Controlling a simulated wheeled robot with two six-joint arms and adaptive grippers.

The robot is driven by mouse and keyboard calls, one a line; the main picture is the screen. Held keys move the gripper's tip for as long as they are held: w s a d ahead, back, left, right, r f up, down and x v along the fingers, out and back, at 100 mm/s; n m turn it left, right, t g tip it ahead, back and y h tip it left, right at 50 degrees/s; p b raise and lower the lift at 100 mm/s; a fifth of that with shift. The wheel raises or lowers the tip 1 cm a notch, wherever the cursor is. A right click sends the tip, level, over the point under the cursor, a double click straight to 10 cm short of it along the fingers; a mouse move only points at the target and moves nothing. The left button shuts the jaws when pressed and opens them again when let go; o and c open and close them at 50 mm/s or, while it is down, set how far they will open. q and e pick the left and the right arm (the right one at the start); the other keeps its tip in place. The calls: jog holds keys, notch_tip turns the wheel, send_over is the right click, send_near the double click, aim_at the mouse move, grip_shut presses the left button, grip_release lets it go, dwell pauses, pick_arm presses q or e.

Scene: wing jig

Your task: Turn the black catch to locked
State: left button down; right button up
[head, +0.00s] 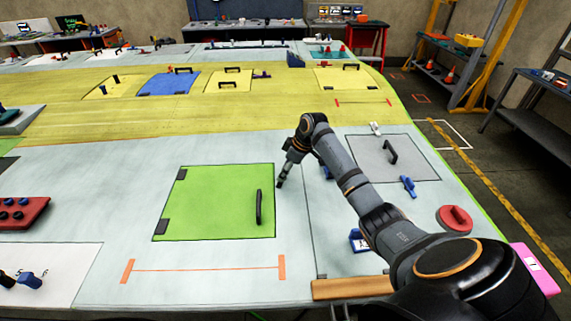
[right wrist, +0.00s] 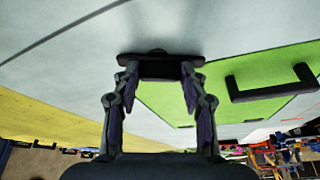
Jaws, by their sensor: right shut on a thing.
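The black catch (right wrist: 128,59) shows in the right wrist view as a short dark bar with a round boss, on the pale wing skin by the edge of the green panel (right wrist: 168,100). My right gripper (right wrist: 160,72) is shut on the catch's middle. In the head view my right gripper (head: 281,184) points down just beyond the right edge of the green panel (head: 215,205), and the catch is too small or hidden to make out there. I cannot tell whether the catch's end overlaps the panel. My left gripper is not in view.
The green panel has a black handle (head: 259,207) and dark hinges at its left. To the right are a grey panel (head: 400,172), blue clamps (head: 408,186) and a red round knob (head: 456,218). A red block (head: 20,212) sits at the left. Skin in front of the panel is mostly clear.

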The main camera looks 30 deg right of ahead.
jog(key=m+p, duration=0.1)
jog(key=m+h+p, duration=0.1)
jog(key=m, duration=0.1)
jog(key=shift+a+r+t, duration=0.15)
jog(key=shift+r+t, duration=0.15)
jog(key=shift+f+m+h+p, duration=0.1)
jog(key=shift+m+h+p, duration=0.25)
jog(key=shift+m, duration=0.45)
jog(key=m, duration=0.1)
jog(key=m+h, duration=0.1)
jog(key=m, duration=0.1)
jog(key=m+h, duration=0.1)
jog(key=m, duration=0.1)
jog(key=shift+w+a, duration=0.15)
jog(key=shift+a, duration=0.1)
jog(key=shift+w+m+h, duration=0.1)
jog(key=shift+m+h, duration=0.55)
jog(key=shift+m, duration=1.55)
jog(key=o, duration=0.9)
jog(key=shift+o, duration=1.2)
jog(key=shift+f, duration=0.1)
jog(key=v, duration=1.2)
